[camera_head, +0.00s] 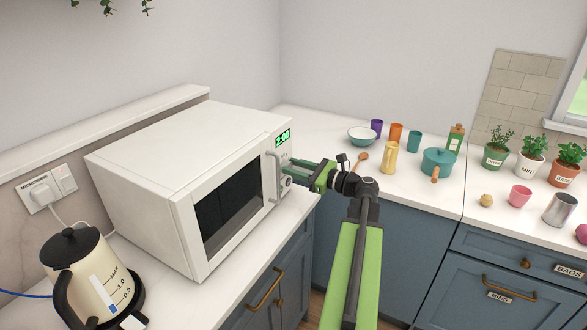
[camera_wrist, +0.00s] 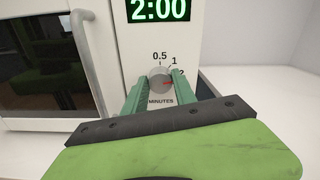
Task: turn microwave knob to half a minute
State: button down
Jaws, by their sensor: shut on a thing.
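The white microwave (camera_head: 150,160) stands on the left counter with its door closed. Its green display (camera_wrist: 160,9) reads 2:00. Below the display is a round grey knob (camera_wrist: 158,78) with a red pointer. The dial around it is marked 0.5 at the top, then 1 and 2 to the right, with MINUTES below. The red pointer is turned to the right, by the 2. My gripper (camera_wrist: 155,88) has its two green fingers on either side of the knob and is shut on it. In the head view, my gripper (camera_head: 299,172) reaches the microwave's front from the right and largely hides the knob.
The door handle (camera_wrist: 90,50) is just left of my gripper. A kettle (camera_head: 85,280) stands in front of the microwave at lower left. A bowl (camera_head: 361,136), several cups, a yellow vase (camera_head: 389,158) and a teal pot (camera_head: 438,162) stand on the back counter.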

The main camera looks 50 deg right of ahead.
jog(key=shift+a+f+n, duration=0.1)
jog(key=shift+n, duration=3.75)
jog(key=shift+a+f+n, duration=0.1)
jog(key=shift+n, duration=4.05)
jog(key=c, duration=1)
grip_release()
jog(key=shift+s, duration=0.1)
